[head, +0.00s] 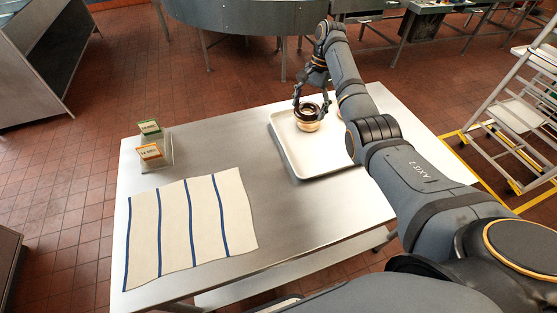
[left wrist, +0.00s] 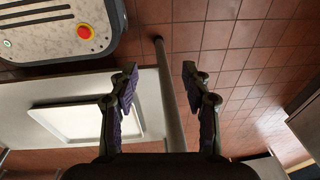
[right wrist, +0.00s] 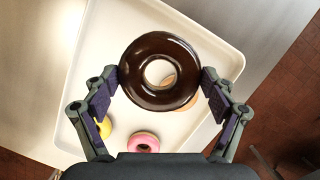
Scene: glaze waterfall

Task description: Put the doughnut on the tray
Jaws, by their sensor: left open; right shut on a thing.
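A doughnut with dark chocolate glaze (right wrist: 135,70) is between the two fingers of my right gripper (right wrist: 161,82), which is shut on it. In the head view my right gripper (head: 311,92) holds the doughnut (head: 302,107) over the cream tray (head: 320,167), near its back left part. A tan doughnut (right wrist: 193,102) shows partly under the chocolate one; I cannot tell whether they touch. A pink doughnut (right wrist: 143,142) and a yellow one (right wrist: 104,128) also lie on the tray. My left gripper (left wrist: 160,72) is open and empty in the left wrist view.
A striped cloth (head: 205,225) lies at the front left of the steel table (head: 262,185). Two small cards, one green (head: 149,127) and one orange (head: 150,151), stand on the left. My right arm hides the tray's right side. The table between cloth and tray is clear.

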